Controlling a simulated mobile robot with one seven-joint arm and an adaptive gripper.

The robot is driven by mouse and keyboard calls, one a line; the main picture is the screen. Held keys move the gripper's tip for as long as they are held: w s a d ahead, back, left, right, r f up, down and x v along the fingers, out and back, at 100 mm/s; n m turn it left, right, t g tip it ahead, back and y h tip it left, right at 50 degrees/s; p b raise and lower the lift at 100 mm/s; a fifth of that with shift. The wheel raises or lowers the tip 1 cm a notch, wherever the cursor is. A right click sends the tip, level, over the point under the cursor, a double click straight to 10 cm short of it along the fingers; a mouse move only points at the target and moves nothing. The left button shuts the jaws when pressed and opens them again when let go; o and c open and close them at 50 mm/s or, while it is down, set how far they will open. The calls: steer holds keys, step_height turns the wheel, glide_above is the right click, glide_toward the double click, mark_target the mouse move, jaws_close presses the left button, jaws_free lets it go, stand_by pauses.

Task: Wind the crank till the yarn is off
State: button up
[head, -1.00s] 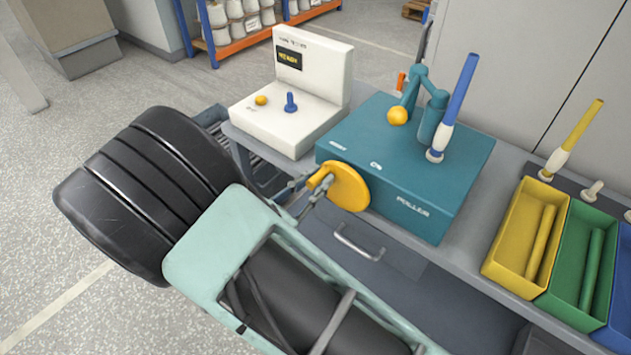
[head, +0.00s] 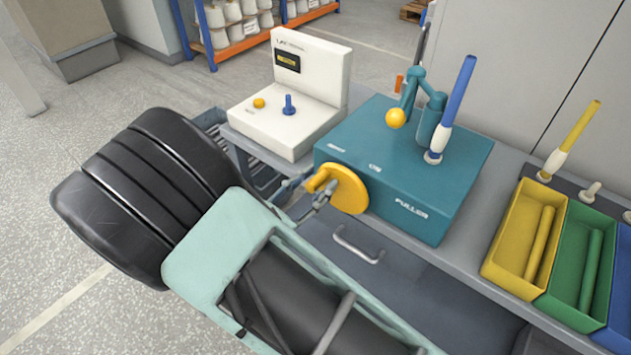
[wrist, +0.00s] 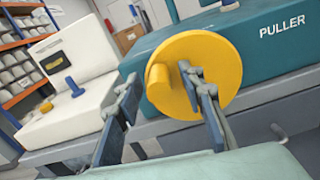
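The teal puller box (head: 400,190) stands on the bench. Its yellow crank (head: 350,190) is a disc on the front side with a stubby knob (wrist: 158,90). A blue bobbin (head: 457,90) stands tilted on top, with a short white yarn band (head: 440,138) near its foot. A teal jaw arm with a yellow ball (head: 396,118) is beside it. My gripper (head: 303,196) is at the crank. In the wrist view my gripper (wrist: 158,82) has its fingers apart on either side of the knob, with a visible gap on the left. Any contact on the right is unclear.
A white control box (head: 300,90) with a small display, yellow button and blue lever stands left of the puller. At right are a yellow tray (head: 497,262), a green tray (head: 553,300) and a yellow bobbin (head: 578,130) on a peg. A drawer handle (head: 358,246) juts out below.

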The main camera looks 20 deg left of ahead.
steer(key=v, duration=1.2)
